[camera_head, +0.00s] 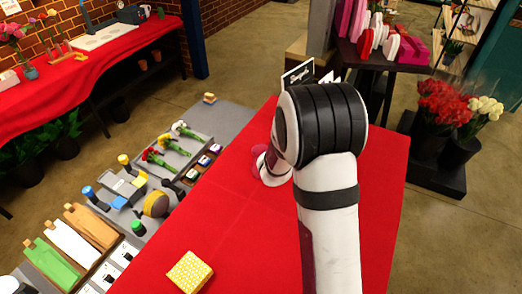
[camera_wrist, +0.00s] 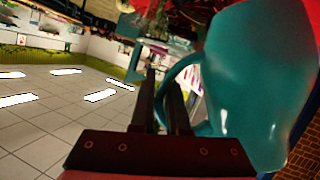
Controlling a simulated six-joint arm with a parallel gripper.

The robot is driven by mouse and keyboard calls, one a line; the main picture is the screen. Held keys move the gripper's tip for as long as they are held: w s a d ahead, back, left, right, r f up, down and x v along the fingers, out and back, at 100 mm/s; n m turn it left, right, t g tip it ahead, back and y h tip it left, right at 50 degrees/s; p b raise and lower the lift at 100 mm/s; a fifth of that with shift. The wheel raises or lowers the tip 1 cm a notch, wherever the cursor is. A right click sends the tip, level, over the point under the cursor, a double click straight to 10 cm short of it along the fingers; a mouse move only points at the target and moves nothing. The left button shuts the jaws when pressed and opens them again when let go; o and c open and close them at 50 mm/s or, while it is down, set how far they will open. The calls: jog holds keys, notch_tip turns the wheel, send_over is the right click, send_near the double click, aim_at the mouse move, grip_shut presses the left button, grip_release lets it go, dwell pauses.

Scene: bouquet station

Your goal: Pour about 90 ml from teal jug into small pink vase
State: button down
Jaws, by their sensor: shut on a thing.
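The teal jug (camera_wrist: 245,75) fills the right of the wrist view, large and close. My gripper (camera_wrist: 164,88) is shut on its curved handle (camera_wrist: 178,78), with the two dark fingers either side of it. The wrist view is rolled far over, so I cannot tell the jug's tilt or its level of liquid. In the head view my arm hides the jug and the fingers. A small pinkish shape (camera_head: 257,163) shows at the left of my wrist there; it may be the small pink vase, mostly hidden. No stream of liquid is visible.
A yellow patterned block (camera_head: 189,271) sits on the red table (camera_head: 235,235) near the front. A dark sign (camera_head: 297,76) stands at its far edge. Left is a grey bench with a flower tray (camera_head: 172,152) and tools. The red cloth left of my arm is mostly clear.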

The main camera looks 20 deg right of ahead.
jog(key=shift+w+a+f+n+g+h, duration=0.1)
jog(key=shift+w+a+n+g+h, duration=0.15)
jog(key=shift+w+a+n+h, duration=0.45)
jog(key=shift+w+a+n+g+h, duration=0.25)
jog(key=shift+w+a+n+h, duration=0.15)
jog(key=shift+w+a+n, duration=0.6)
jog(key=shift+d+n+h, duration=0.1)
jog(key=shift+n+h, duration=0.2)
jog(key=shift+n, duration=0.4)
jog(key=shift+w+a+n+h, duration=0.3)
jog(key=shift+w+a+n, duration=0.15)
jog(key=shift+n, duration=0.35)
jog(key=shift+w+a+r+n+h, duration=0.15)
jog(key=shift+w+a+r+n, duration=0.1)
jog(key=shift+r+n, duration=0.15)
jog(key=shift+w+a+r+n+h, duration=0.15)
jog(key=shift+w+r+n, duration=0.15)
jog(key=shift+r, duration=0.15)
dwell(0.8)
jog(key=shift+w+a+n, duration=0.6)
dwell(0.4)
